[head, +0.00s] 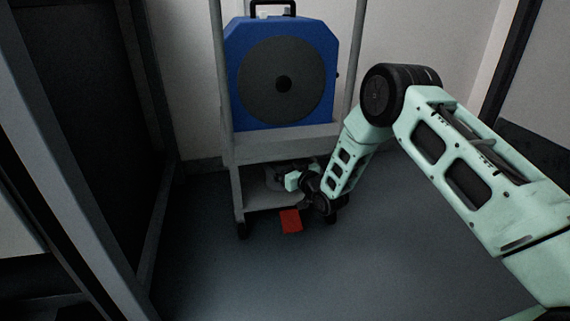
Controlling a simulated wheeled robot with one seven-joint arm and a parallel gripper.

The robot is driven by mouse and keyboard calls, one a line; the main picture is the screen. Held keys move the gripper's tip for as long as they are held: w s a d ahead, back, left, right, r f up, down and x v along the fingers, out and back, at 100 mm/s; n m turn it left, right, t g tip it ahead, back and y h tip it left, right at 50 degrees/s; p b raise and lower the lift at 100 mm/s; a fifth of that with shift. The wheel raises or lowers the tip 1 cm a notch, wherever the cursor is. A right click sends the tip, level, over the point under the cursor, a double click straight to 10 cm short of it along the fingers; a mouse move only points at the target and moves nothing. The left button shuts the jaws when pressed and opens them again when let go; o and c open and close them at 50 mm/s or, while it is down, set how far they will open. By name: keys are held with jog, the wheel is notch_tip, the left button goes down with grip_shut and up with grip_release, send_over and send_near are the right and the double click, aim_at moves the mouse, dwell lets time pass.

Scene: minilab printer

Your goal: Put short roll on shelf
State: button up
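The cart's lower shelf (262,201) is a pale grey board close to the floor. My arm reaches down from the right, and its end, my gripper (291,181), is low over this shelf. It is small and dark here, and I cannot tell whether its fingers are open or shut. A greyish shape (272,182) lies on or over the shelf just left of my gripper; I cannot tell if it is the short roll. No roll shows clearly elsewhere. The cart's upper shelf (270,146) is above my gripper.
A blue machine (285,70) with a dark round disc and a black handle fills the upper shelf. Cart posts rise on both sides. A small red piece (290,221) shows at the lower shelf's front edge. A dark framed structure (85,130) stands left. The floor in front is clear.

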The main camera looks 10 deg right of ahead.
jog(key=shift+s+r, duration=0.15)
jog(key=shift+r, duration=0.05)
jog(key=p+v, duration=0.8)
jog(key=v, duration=0.3)
jog(key=shift+s+d, duration=0.2)
jog(key=shift+s, duration=0.1)
jog(key=shift+f, duration=0.15)
